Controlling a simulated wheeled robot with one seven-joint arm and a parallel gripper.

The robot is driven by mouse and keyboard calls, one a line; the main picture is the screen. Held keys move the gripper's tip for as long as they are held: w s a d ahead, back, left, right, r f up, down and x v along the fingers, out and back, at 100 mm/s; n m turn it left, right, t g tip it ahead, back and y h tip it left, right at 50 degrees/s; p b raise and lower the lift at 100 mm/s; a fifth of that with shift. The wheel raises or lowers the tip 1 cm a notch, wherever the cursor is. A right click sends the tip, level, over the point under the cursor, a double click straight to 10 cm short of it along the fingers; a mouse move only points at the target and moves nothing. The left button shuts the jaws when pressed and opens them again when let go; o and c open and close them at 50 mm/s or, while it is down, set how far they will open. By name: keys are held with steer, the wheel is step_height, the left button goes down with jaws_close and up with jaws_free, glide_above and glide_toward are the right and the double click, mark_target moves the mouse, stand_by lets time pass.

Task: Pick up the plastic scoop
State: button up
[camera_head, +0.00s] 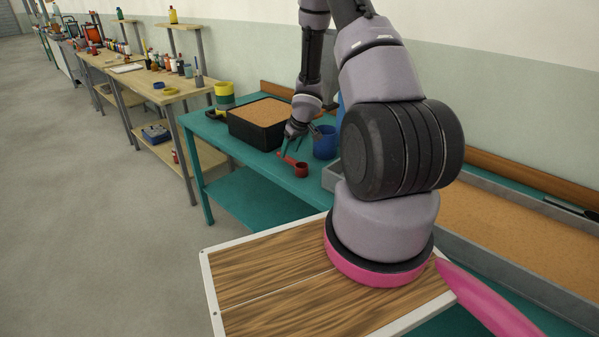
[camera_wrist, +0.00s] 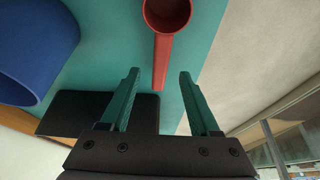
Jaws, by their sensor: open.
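The red plastic scoop (camera_head: 301,170) lies on the teal table, near its front edge, in the head view. In the wrist view its round cup (camera_wrist: 167,14) is at the top and its straight handle (camera_wrist: 160,62) runs down toward the gap between my fingers. My gripper (camera_head: 291,149) is low over the handle end, pointing down. In the wrist view my gripper (camera_wrist: 159,72) is open, with one teal finger on each side of the handle's line. Whether the fingers touch the handle cannot be told.
A blue cup (camera_head: 325,142) stands close to the right of my gripper; it is large in the wrist view (camera_wrist: 30,50). A black tub of sand (camera_head: 252,132) stands to the left. Yellow containers (camera_head: 224,96) are behind. A grey-walled sand flume (camera_head: 520,262) extends right.

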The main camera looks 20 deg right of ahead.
mark_target(288, 156)
steer(key=x, duration=0.5)
steer(key=shift+s, duration=0.1)
jaws_close()
steer(key=shift+r, duration=0.1)
